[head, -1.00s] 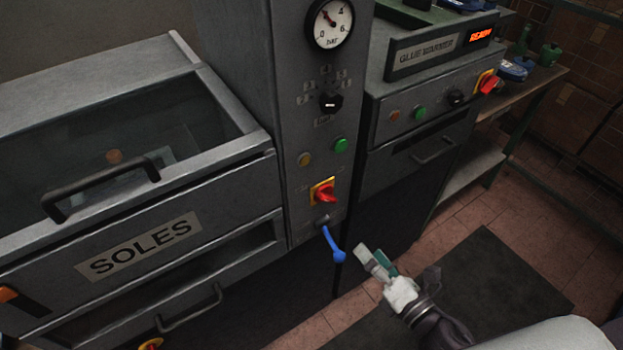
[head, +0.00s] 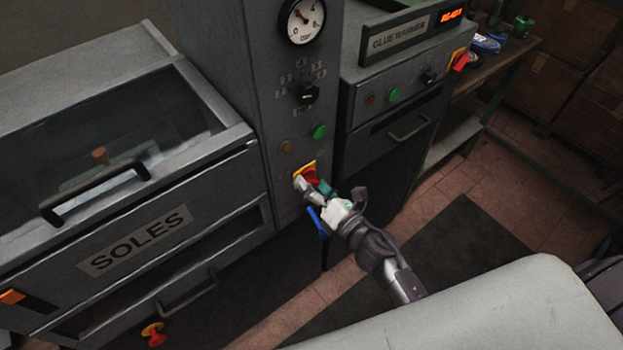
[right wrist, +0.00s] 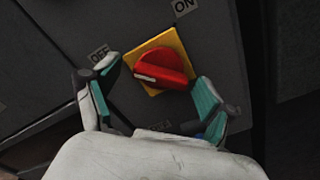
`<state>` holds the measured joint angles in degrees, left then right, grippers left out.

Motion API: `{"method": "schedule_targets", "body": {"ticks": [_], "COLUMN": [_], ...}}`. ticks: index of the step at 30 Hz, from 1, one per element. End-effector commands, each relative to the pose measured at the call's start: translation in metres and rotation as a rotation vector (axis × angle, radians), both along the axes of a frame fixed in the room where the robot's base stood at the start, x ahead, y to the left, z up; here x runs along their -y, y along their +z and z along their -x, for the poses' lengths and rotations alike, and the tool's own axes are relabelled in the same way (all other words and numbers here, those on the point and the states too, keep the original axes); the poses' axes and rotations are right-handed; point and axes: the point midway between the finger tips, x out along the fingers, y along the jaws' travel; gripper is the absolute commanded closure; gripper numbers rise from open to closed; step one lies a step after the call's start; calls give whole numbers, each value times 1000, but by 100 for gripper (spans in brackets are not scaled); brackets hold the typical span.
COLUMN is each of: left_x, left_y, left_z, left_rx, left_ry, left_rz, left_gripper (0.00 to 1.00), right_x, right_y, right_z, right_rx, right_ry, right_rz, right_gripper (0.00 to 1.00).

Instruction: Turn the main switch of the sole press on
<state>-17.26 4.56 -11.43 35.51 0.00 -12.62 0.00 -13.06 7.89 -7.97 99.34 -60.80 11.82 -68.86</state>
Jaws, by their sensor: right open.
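The main switch, a red rotary knob on a yellow plate (head: 301,166), sits low on the grey press column. In the right wrist view the red knob (right wrist: 162,68) shows close up on its yellow plate (right wrist: 133,59). Its white mark points left, below the OFF label (right wrist: 101,55); the ON label (right wrist: 184,6) is above. My right gripper (head: 316,187) is at the switch, partly covering it. In the right wrist view its open fingers (right wrist: 154,80) stand on either side of the knob; I cannot tell whether they touch it. My left gripper is not in view.
The SOLES drawer unit (head: 135,240) stands left, the glue warmer (head: 400,75) right. Another red-yellow switch (head: 153,334) is at lower left.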

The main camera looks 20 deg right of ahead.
Motion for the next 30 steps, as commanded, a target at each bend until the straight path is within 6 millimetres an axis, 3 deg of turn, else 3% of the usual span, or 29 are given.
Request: {"method": "schedule_targets", "body": {"ticks": [10, 21, 30], "left_x": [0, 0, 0], "left_y": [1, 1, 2], "left_z": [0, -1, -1], "left_rx": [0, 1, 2], "left_ry": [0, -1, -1], "left_rz": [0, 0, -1], "left_gripper": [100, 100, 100], "right_x": [-2, -1, -2], "right_y": [0, 0, 0], "right_z": [-4, -4, -4], "right_rx": [0, 0, -13], "right_ry": [0, 0, 0], "right_rz": [0, 0, -35], "right_gripper": [17, 77, 77]}}
